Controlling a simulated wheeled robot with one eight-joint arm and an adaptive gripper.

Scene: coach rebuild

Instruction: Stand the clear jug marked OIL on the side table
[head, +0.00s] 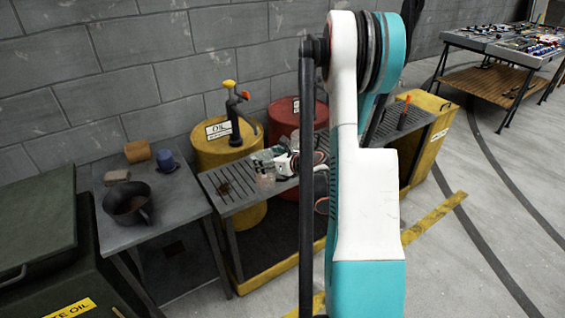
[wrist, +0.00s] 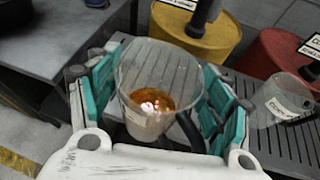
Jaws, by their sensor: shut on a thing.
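My gripper (wrist: 158,110) is shut on a clear jug (wrist: 165,62) with amber liquid in its bottom. The wrist view looks down into its open mouth, with teal fingers on both sides. No marking on the held jug can be read. In the head view my gripper (head: 284,160) is over the slatted bench, partly behind my arm; I cannot tell whether the jug touches the slats. The grey side table (head: 122,232) stands to the left of the bench; its edge also shows in the wrist view (wrist: 85,45).
A dark pot (head: 128,205), tan block (head: 137,150), brown lump (head: 116,177) and blue item (head: 166,161) occupy the side table. A second clear labelled jug (wrist: 268,100) stands on the slatted bench (wrist: 240,85). A yellow OIL drum (head: 215,155) and red drum (head: 283,118) stand behind.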

